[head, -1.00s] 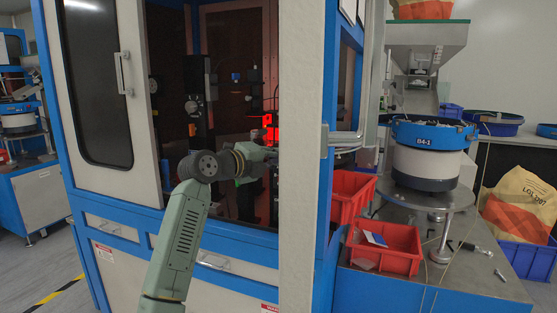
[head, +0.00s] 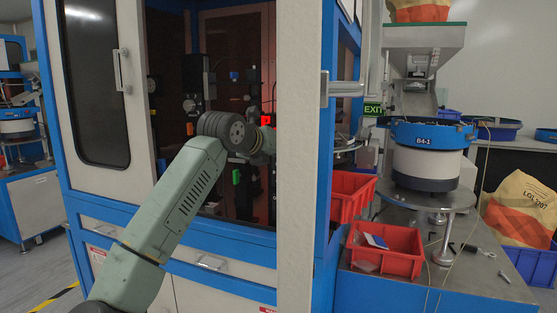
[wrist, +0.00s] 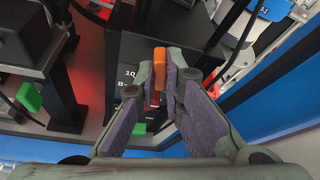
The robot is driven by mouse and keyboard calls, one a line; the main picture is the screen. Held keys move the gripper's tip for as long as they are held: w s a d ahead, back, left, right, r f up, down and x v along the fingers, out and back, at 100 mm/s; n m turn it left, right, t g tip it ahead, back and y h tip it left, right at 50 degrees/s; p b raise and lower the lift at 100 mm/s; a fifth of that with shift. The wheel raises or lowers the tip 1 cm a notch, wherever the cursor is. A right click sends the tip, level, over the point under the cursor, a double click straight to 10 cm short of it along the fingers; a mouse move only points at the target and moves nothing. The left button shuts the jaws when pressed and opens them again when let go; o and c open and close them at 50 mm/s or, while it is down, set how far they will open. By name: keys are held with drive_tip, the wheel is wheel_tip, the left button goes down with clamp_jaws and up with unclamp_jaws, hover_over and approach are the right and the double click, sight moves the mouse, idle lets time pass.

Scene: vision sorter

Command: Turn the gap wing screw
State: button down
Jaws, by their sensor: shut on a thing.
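The orange gap wing screw (wrist: 159,56) stands between my fingertips in the wrist view, in front of a black block with a white number scale (wrist: 128,76). My gripper (wrist: 160,78) is shut on it, one finger on each side. Part of the screw is hidden by the fingers. In the head view my arm reaches into the blue and white cabinet, and my gripper is hidden behind the pale upright door panel (head: 298,150).
Green parts (wrist: 29,97) and black posts stand left of my gripper in the wrist view. A blue frame (wrist: 285,110) lies close on the right. In the head view, red bins (head: 385,248) and a bowl feeder (head: 425,160) stand right of the cabinet.

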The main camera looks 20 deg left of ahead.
drive_tip(key=shift+d+m+y+b, duration=0.15)
drive_tip(key=shift+m+y+b, duration=0.75)
drive_tip(key=shift+m+b, duration=0.2)
drive_tip(key=c, duration=1.7)
unclamp_jaws()
drive_tip(key=v, duration=1.2)
